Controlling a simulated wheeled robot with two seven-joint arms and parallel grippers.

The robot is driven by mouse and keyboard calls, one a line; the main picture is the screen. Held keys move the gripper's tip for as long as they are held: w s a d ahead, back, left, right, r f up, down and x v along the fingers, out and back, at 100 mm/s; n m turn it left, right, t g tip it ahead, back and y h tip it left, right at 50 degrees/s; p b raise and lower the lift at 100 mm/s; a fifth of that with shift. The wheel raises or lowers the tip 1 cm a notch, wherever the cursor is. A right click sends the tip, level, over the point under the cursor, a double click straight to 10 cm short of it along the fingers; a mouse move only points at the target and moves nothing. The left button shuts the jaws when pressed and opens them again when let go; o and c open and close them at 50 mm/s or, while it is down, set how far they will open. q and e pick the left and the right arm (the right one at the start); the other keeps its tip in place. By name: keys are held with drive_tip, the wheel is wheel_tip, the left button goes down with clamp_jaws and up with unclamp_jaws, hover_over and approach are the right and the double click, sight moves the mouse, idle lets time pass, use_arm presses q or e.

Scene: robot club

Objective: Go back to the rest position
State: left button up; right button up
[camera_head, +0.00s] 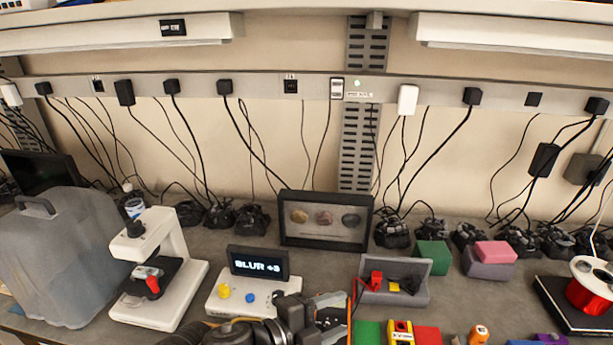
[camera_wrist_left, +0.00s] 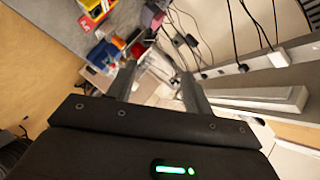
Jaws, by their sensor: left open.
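My left gripper (camera_head: 332,312) shows at the bottom middle of the head view, with its arm cut off by the lower edge. It is in front of the bench, just right of the white control box (camera_head: 240,298) with the "BLUR +3" display. In the left wrist view its two fingers (camera_wrist_left: 160,90) stand apart with nothing between them. My right gripper is in neither view.
A white microscope (camera_head: 160,265) and a grey translucent case (camera_head: 60,255) stand at the left. A framed stone display (camera_head: 325,242) is at the back. A grey open box (camera_head: 400,298), coloured blocks (camera_head: 432,257) and a red-and-white spool (camera_head: 588,290) are right.

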use_arm(q)
drive_tip(key=s+a+f+n+t+y, duration=0.2)
drive_tip(key=a+f+n+y, duration=0.6)
drive_tip(key=a+f+n, duration=0.65)
drive_tip(key=s+a+f+n+g+y, duration=0.2)
drive_tip(key=s+a+f+n+g, duration=0.15)
drive_tip(key=s+a, duration=0.4)
drive_tip(key=s+a+f+n+g+y, duration=0.3)
drive_tip(key=s+a+f+n, duration=0.15)
drive_tip(key=s+a, duration=0.35)
wheel_tip(320, 180, down, 28)
drive_tip(key=s+b, duration=0.1)
drive_tip(key=b, duration=0.4)
drive_tip(key=s+a+f+g+b, duration=0.1)
drive_tip(key=s+f+b, duration=0.1)
drive_tip(key=s+f, duration=0.6)
drive_tip(key=s+a+f+g+b, duration=0.1)
drive_tip(key=s+f+b, duration=0.2)
drive_tip(key=s+f, duration=0.6)
wheel_tip(320, 180, down, 7)
drive_tip(key=shift+s+r, duration=0.1)
drive_tip(key=shift+s, duration=0.15)
